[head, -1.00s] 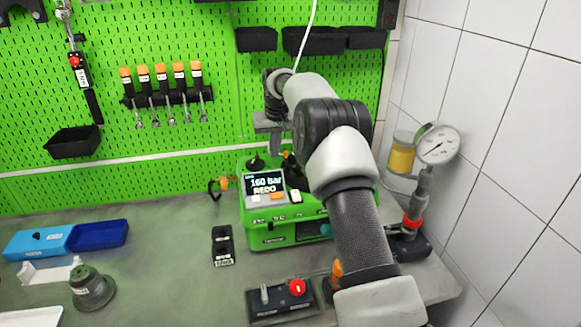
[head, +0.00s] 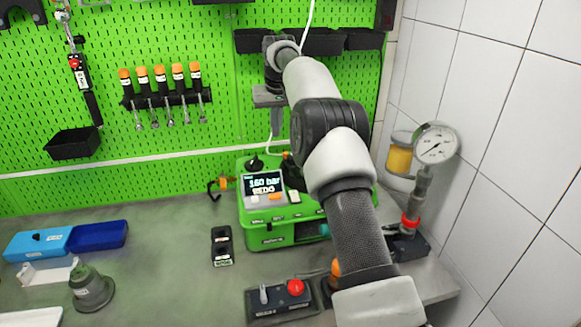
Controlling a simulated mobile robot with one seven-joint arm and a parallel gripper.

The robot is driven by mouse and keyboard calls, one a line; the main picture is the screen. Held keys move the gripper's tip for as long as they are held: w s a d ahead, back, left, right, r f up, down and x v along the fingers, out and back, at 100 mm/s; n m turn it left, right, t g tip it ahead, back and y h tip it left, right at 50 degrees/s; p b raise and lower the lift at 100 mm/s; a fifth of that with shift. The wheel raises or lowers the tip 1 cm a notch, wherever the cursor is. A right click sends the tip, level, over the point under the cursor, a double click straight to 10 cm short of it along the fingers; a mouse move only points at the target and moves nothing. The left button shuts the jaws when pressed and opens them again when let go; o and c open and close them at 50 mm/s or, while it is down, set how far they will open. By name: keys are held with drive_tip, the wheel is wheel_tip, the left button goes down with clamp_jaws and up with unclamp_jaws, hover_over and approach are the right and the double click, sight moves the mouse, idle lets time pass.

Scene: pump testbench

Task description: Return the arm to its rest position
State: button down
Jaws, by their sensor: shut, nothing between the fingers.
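My arm (head: 352,205) reaches up from the lower right over the bench, bent at its dark elbow joint. My gripper (head: 273,122) is at the far end of the arm, in front of the green pegboard and above the green pump unit (head: 262,238). It is small in the head view, appears shut and holds nothing visible. It is apart from the pump unit, whose screen (head: 264,184) reads "160 bar" with a second line like "REDO". The arm hides the right part of the pump unit.
A control box with a red button (head: 295,288) sits in front of the pump. A pressure gauge (head: 435,143) stands at the right by the tiled wall. Black bins (head: 325,42) hang behind the arm.

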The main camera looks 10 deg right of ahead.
drive_tip(key=shift+r, duration=0.45)
drive_tip(key=s+a+r, duration=0.2)
drive_tip(key=s+r, duration=0.8)
drive_tip(key=r, duration=0.1)
drive_tip(key=s+r+t, duration=0.1)
drive_tip(key=s+r, duration=0.1)
drive_tip(key=s, duration=0.5)
drive_tip(key=s+r, duration=0.3)
drive_tip(key=s, duration=0.4)
drive_tip(key=s+f, duration=0.5)
drive_tip(key=s, duration=0.7)
drive_tip(key=s+f+t, duration=0.1)
drive_tip(key=s+f, duration=0.4)
drive_tip(key=s, duration=0.8)
drive_tip(key=shift+s+d+f, duration=0.15)
drive_tip(key=shift+d+f, duration=0.05)
drive_tip(key=shift+d, duration=0.25)
